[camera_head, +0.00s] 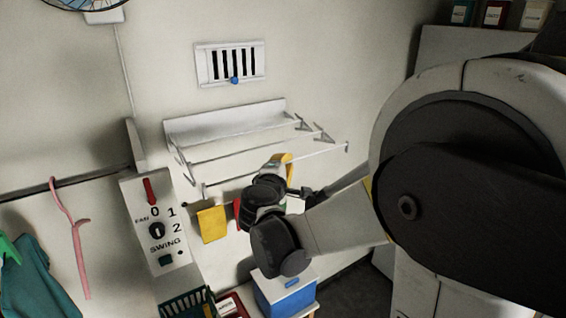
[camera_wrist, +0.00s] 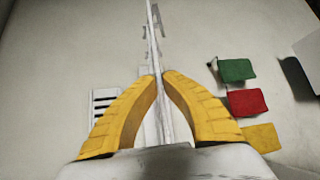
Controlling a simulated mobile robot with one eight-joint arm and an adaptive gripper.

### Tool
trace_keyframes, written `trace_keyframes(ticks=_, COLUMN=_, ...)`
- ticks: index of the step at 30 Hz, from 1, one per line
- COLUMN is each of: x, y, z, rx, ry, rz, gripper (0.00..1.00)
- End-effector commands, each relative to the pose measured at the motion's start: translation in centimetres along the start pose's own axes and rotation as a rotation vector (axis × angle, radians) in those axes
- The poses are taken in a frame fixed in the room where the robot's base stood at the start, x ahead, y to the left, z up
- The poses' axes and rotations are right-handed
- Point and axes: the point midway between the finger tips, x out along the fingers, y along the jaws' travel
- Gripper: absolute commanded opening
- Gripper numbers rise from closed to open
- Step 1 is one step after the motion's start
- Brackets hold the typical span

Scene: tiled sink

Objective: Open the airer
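The white wall-mounted airer (camera_head: 225,122) is folded out from the wall, with its rails standing away from the back plate and side arms spread. My gripper (camera_head: 283,162) is at the front rail, right of its middle, and its yellow fingers show there. In the wrist view, the white rail (camera_wrist: 155,35) runs lengthwise between the fingers of my gripper (camera_wrist: 159,76). The fingertips are close together on either side of it, and the gripper appears shut on it. My wrist hides part of the space below the rail.
A white vent (camera_head: 230,64) is on the wall above. Green (camera_wrist: 237,70), red (camera_wrist: 246,102) and yellow (camera_head: 213,224) cloths hang below the airer. A switch panel (camera_head: 158,228) stands at left. A blue-and-white box (camera_head: 288,292) is below.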

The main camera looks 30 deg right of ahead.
Motion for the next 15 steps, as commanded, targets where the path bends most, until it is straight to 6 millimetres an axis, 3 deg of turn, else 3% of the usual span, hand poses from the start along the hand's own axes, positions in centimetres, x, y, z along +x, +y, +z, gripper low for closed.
trace_keyframes(ticks=1, x=0.0, y=0.0, z=0.0, rx=0.000, ry=-0.001, rz=0.000, gripper=0.23)
trace_keyframes(ticks=2, x=0.0, y=0.0, z=0.0, rx=0.000, ry=-0.001, rz=0.000, gripper=0.29)
trace_keyframes(ticks=11, x=-0.1, y=0.0, z=0.0, rx=0.000, ry=0.000, rz=0.000, gripper=0.29)
trace_keyframes(ticks=15, x=-1.4, y=0.0, z=-0.1, rx=0.000, ry=0.004, rz=0.000, gripper=0.29)
